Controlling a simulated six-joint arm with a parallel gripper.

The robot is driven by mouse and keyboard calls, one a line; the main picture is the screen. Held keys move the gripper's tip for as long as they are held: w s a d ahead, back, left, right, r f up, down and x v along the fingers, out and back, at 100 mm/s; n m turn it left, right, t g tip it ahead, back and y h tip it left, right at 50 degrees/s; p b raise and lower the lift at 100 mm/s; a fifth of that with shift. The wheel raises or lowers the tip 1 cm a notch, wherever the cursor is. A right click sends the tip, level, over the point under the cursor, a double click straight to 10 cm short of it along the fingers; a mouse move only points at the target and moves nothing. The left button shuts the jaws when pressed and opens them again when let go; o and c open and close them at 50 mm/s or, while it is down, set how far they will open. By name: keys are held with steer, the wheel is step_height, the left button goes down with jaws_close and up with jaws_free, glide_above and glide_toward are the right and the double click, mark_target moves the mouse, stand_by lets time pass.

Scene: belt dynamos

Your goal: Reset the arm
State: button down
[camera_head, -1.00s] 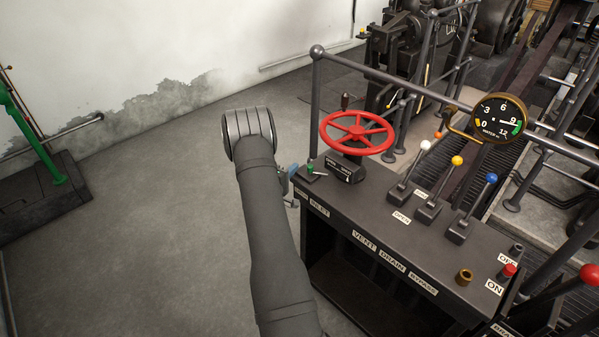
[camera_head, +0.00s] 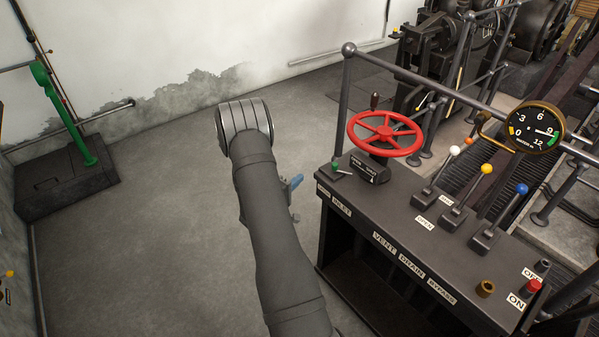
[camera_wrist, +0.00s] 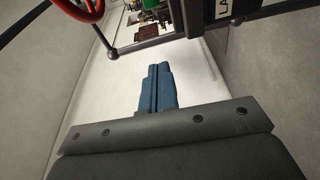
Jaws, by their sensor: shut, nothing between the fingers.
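My arm reaches up from the bottom of the head view over bare floor, left of the control desk. My gripper (camera_wrist: 157,88) shows in the wrist view as two blue fingers pressed together, with nothing between them. In the head view only a blue bit of the gripper (camera_head: 293,183) shows beside my arm, apart from the desk; the rest is hidden behind the arm.
A black control desk (camera_head: 345,265) stands at right, with a red handwheel (camera_head: 385,130), several levers, a red button (camera_head: 533,286) and a water gauge (camera_head: 537,128) on a rail. A green lever (camera_head: 70,115) stands far left. Floor between is clear.

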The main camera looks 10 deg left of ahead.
steer(key=x, duration=0.9)
steer(key=shift+w+a, duration=0.65)
steer(key=shift+a, duration=0.25)
steer(key=shift+w+a, duration=0.7)
steer(key=shift+a, duration=0.2)
steer(key=shift+w+d, duration=0.1)
